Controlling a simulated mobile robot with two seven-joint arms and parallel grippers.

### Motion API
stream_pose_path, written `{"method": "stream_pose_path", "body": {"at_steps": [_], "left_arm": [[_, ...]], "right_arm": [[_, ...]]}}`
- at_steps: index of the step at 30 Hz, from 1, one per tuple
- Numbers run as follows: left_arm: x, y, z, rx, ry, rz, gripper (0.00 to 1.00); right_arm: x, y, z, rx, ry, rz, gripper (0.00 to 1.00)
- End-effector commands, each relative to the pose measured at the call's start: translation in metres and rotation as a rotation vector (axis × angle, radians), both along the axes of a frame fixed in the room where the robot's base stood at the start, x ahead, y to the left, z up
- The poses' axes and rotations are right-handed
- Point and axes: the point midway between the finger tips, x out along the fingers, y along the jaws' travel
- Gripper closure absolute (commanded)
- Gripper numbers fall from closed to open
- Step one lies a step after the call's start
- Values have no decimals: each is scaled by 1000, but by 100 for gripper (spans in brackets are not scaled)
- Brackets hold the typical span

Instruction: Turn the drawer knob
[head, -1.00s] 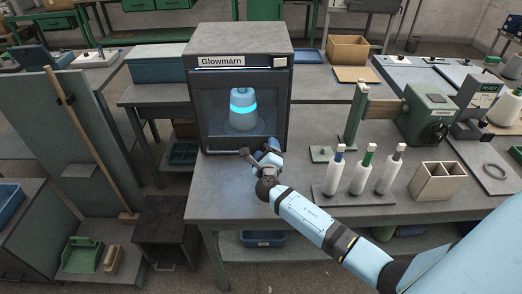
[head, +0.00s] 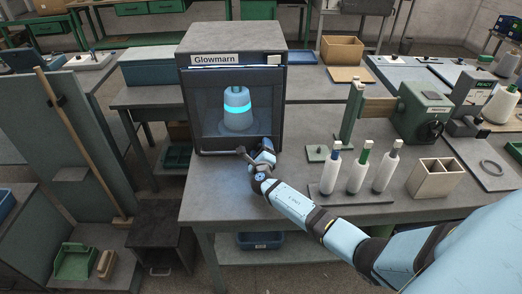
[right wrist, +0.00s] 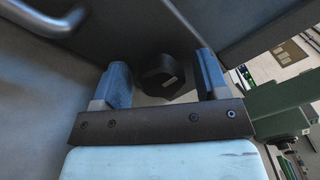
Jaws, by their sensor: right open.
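In the right wrist view a dark, faceted knob (right wrist: 163,77) with a short pale mark sits between the two blue fingers of my right gripper (right wrist: 162,82). The fingers are apart, with a gap on each side of the knob. In the head view my right gripper (head: 265,152) is at the lower right front of the grey cabinet (head: 232,38) labelled Glowmarn, just above the bench. The knob is hidden behind the gripper in the head view. My left gripper is not in view.
A blue-banded cone (head: 237,120) stands behind the cabinet's window. A curved bar handle (right wrist: 45,20) shows in the wrist view. Several bobbins stand on a tray (head: 352,198) to the right, near a pale divided box (head: 435,183). The bench front (head: 215,205) is clear.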

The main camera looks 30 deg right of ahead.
Motion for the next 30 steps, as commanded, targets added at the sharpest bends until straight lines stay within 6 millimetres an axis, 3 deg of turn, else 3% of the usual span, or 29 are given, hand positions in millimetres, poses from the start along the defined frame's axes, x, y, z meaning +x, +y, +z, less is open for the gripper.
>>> {"method": "stream_pose_path", "body": {"at_steps": [4, 10, 20, 30], "left_arm": [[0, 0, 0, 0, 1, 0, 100], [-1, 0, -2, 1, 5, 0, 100], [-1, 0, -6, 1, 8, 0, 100], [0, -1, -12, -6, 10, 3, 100]], "right_arm": [[0, 0, 0, 0, 0, 0, 34], [0, 0, 0, 0, 0, 0, 80], [0, 0, 0, 26, -17, 0, 81], [-1, -1, 0, 205, -128, 1, 81]]}}
